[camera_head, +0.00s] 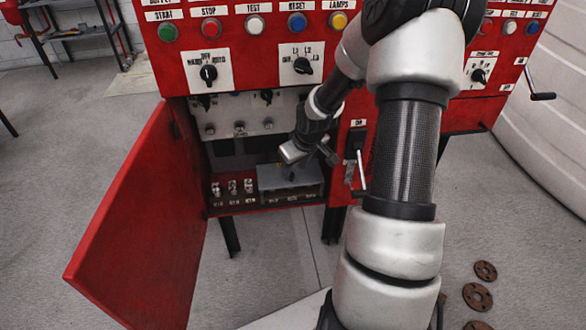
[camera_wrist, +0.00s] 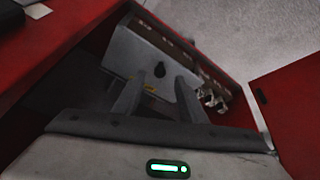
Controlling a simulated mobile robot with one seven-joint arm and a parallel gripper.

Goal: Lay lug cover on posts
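The lug cover (camera_head: 290,180) is a grey box-like piece in the open lower compartment of the red cabinet. It is over the right part of the row of posts; small posts (camera_head: 231,187) show bare to its left. In the wrist view the cover (camera_wrist: 140,62) has a black knob on its face. My gripper (camera_wrist: 160,88) has its two fingers apart, one on each side of the knob, with gaps showing. I cannot tell whether the cover sits fully down on the posts. Bare posts also show in the wrist view (camera_wrist: 214,99).
The cabinet's red door (camera_head: 140,220) hangs open at the left. A panel of switches (camera_head: 240,120) is above the compartment, and a crank handle (camera_head: 541,96) sticks out at right. Several brown flanges (camera_head: 477,296) lie on the floor at lower right.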

